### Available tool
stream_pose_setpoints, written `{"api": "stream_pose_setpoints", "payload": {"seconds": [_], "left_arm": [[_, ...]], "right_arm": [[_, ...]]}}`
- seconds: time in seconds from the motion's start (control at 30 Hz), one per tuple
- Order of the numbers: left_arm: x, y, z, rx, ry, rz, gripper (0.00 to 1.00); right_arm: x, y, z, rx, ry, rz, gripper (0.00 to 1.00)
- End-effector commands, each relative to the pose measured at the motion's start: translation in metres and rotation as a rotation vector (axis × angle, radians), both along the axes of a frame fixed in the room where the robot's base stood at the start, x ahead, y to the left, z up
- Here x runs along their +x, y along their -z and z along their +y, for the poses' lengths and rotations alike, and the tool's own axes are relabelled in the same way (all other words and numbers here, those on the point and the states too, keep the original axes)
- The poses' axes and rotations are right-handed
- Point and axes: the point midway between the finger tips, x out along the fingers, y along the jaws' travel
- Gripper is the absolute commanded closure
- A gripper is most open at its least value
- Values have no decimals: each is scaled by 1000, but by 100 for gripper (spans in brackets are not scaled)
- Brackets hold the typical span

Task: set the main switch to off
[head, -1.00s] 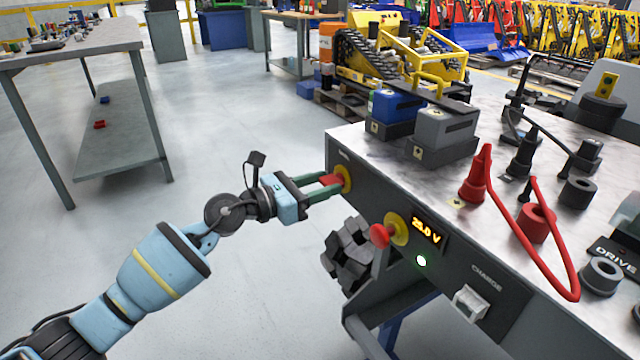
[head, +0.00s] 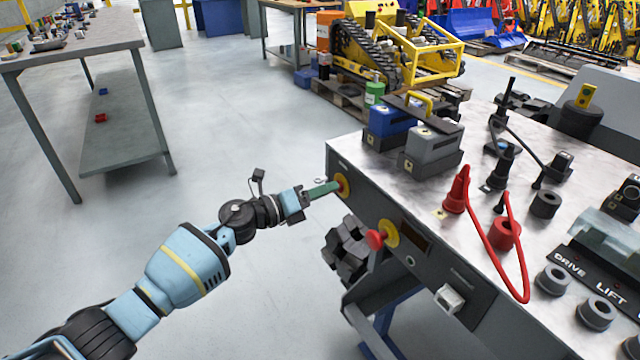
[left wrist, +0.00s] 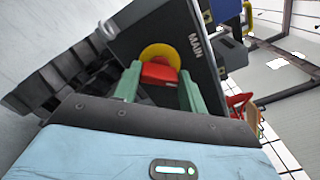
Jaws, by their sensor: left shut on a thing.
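The main switch (head: 344,183) is on the front face of the console near its left corner, with a yellow ring plate. In the left wrist view its red handle (left wrist: 159,73) sits in front of the yellow ring (left wrist: 161,52), beside the word MAIN. My left gripper (head: 331,188) is shut on the red handle, one green finger on each side in the left wrist view (left wrist: 159,84). In the head view the fingers appear edge-on and hide most of the handle. The voltage display (head: 414,240) is dark and the small round lamp (head: 410,261) is unlit. My right gripper is not in view.
A red mushroom button (head: 376,239) projects from the front face, right of the switch. A white socket (head: 449,298) is lower right. Blue and grey battery blocks (head: 432,145) and a red cable (head: 497,252) are on the console top.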

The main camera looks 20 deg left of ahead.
Motion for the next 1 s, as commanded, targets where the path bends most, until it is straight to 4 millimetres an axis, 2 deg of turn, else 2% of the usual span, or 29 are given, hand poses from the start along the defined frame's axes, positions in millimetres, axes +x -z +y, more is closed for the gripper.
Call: {"api": "stream_pose_setpoints", "payload": {"seconds": [0.1,0.5,1.0], "left_arm": [[0,-3,0,-89,0,69,81],[0,-1,0,-371,1,290,81],[0,2,1,-563,1,440,81]], "right_arm": [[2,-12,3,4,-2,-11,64],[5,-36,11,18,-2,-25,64],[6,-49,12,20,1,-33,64]]}}
